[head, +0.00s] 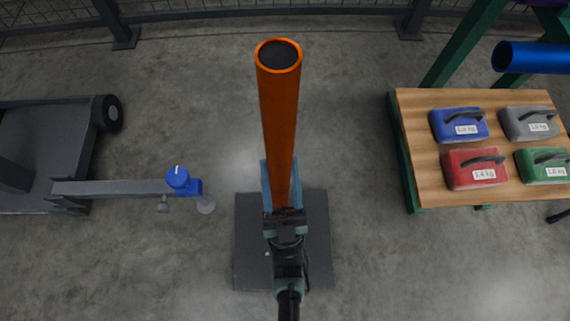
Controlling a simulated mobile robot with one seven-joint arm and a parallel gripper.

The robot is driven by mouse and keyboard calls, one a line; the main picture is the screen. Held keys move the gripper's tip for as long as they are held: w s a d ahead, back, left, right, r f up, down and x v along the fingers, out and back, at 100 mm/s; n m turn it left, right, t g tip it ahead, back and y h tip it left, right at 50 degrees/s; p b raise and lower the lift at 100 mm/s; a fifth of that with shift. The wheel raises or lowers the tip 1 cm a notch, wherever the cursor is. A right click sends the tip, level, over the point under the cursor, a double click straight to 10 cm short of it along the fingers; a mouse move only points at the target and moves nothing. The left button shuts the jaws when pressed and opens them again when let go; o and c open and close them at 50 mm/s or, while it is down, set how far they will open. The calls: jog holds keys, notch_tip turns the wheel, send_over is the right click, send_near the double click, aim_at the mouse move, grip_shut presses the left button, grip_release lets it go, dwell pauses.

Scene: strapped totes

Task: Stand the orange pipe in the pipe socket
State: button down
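The orange pipe (279,120) stands roughly upright in the head view, its open dark top towards the camera. My gripper (286,212) is at the pipe's lower visible part and appears shut on it. A blue socket (297,185) shows on both sides of the lower pipe, above a dark square base plate (252,270) on the floor. The pipe's bottom end is hidden behind my gripper. I cannot tell whether it is inside the socket or in front of it.
A wooden table (420,150) on the right holds blue, grey, red and green weights. A blue pipe (540,57) lies above it. A grey beam (110,188) with a blue fitting (178,178) reaches in from the left. A fence runs along the back. Bare floor surrounds the plate.

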aim_at(279, 190)
jog(key=s+f+b, duration=0.1)
jog(key=f+b, duration=0.1)
jog(key=s+f+y+b, duration=0.1)
jog(key=f+b, duration=0.1)
jog(key=s+f+n+y+b, duration=0.1)
jog(key=s+f+b, duration=0.1)
jog(key=f+b, duration=0.1)
jog(key=shift+g, duration=0.3)
jog(key=shift+s+f+n+y+b, duration=0.3)
jog(key=shift+s+f+y+b, duration=0.3)
jog(key=shift+b, duration=0.35)
jog(key=shift+f+b, duration=3.95)
jog(key=shift+f, duration=0.5)
jog(key=shift+y, duration=0.3)
jog(key=shift+w+a+f+b, duration=0.1)
jog(key=shift+a+f+b, duration=0.05)
jog(key=shift+f+b, duration=1.05)
jog(key=shift+w+a+f+b, duration=0.1)
jog(key=shift+f+b, duration=0.85)
jog(key=shift+f, duration=0.3)
jog(key=shift+c, duration=1.3)
grip_release()
